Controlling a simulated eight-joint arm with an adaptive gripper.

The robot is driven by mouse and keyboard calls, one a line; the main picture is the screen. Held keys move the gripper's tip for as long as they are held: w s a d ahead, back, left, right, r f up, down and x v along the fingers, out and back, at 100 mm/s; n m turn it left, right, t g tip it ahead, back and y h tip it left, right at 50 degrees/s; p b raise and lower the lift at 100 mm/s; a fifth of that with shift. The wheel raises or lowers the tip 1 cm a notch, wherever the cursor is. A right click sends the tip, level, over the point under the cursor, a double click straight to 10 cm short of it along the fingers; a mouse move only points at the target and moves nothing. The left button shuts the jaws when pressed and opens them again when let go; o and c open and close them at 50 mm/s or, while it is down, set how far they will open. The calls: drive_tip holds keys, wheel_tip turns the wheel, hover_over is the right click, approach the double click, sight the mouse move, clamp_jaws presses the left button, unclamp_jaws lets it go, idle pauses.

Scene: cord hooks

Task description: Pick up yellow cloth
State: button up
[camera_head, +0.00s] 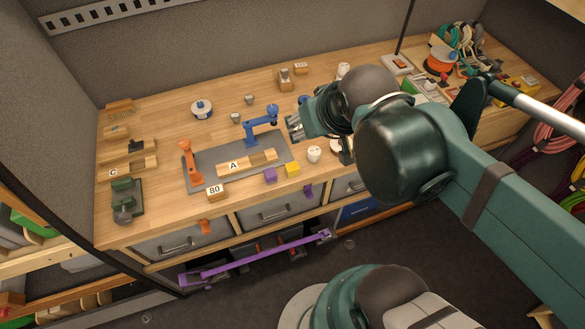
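A small yellow item (293,170) lies near the front edge of the wooden workbench, just right of a purple one. It is the only yellow piece near my gripper, but it is too small to tell whether it is cloth. My gripper (292,128) points left above the bench, behind the yellow item in the picture and apart from it. The fingers are small and seen from the side, so their opening is unclear. No held object shows.
A grey mat (196,178) carries a blue clamp-like tool (262,126), an orange tool (188,160) and a wooden block marked A (233,167). A purple block (270,175) and a white cup (314,154) flank the yellow item. Cord spools (438,62) crowd the right back.

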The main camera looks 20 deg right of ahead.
drive_tip(key=shift+c, duration=0.5)
drive_tip(key=c, duration=0.4)
drive_tip(key=shift+w+f, duration=0.1)
drive_tip(key=n+g+b, duration=0.4)
drive_tip(key=n+g, duration=0.3)
drive_tip(key=n, duration=1)
hover_over(290, 167)
wheel_tip(290, 167, down, 21)
drive_tip(key=shift+r, duration=0.15)
drive_tip(key=shift+a+f+n, duration=0.1)
drive_tip(key=shift+f+n, duration=0.4)
drive_tip(key=shift+f, duration=0.45)
drive_tip(key=shift+f, duration=0.1)
drive_tip(key=shift+f+b, duration=0.4)
drive_tip(key=shift+f, duration=0.8)
